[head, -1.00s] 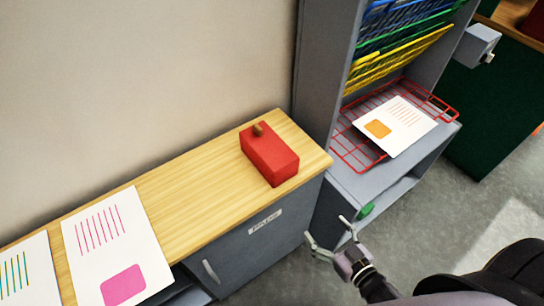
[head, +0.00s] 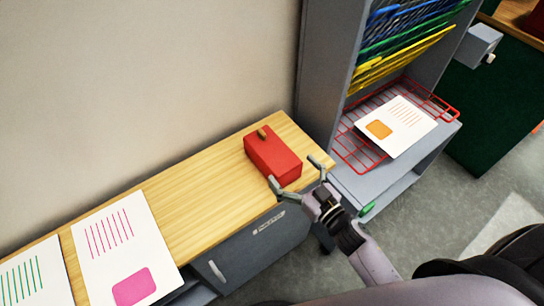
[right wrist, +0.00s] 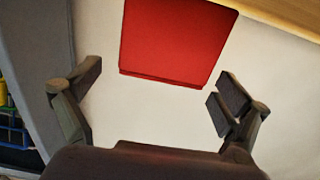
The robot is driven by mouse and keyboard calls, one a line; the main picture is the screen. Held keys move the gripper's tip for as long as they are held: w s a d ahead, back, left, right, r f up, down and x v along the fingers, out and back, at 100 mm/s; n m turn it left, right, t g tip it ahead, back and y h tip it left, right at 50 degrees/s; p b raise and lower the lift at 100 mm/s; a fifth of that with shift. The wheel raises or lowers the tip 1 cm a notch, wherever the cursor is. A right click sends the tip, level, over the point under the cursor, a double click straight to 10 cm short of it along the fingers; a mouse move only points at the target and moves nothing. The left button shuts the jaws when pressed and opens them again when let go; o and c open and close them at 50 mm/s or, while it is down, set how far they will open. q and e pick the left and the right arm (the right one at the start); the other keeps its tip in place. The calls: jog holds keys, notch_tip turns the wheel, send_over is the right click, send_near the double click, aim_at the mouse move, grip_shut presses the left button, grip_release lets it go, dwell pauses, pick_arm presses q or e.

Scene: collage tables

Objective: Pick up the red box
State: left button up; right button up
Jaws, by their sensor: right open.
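The red box (head: 272,154) sits on the wooden cabinet top (head: 196,200), near its right end. It has a small brown knob (head: 262,133) on top. My right gripper (head: 297,172) is open and empty at the box's near right side, with its fingers spread toward the box. In the right wrist view, the red box (right wrist: 177,42) is ahead of the open fingers (right wrist: 160,85), centred between them and apart from them. My left gripper is not in view.
Papers with a pink patch (head: 125,245) and with teal lines (head: 35,275) lie on the cabinet's left part. A grey shelf unit (head: 325,75) stands right of the cabinet, holding coloured wire racks and a red wire tray (head: 357,155). A wall is behind.

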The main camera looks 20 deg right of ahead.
aim_at(279, 157)
jog(key=p+x, duration=0.1)
jog(key=x, duration=0.4)
jog(key=shift+w+a+f, duration=0.1)
jog(key=shift+w+a, duration=0.15)
jog(key=c, duration=1.2)
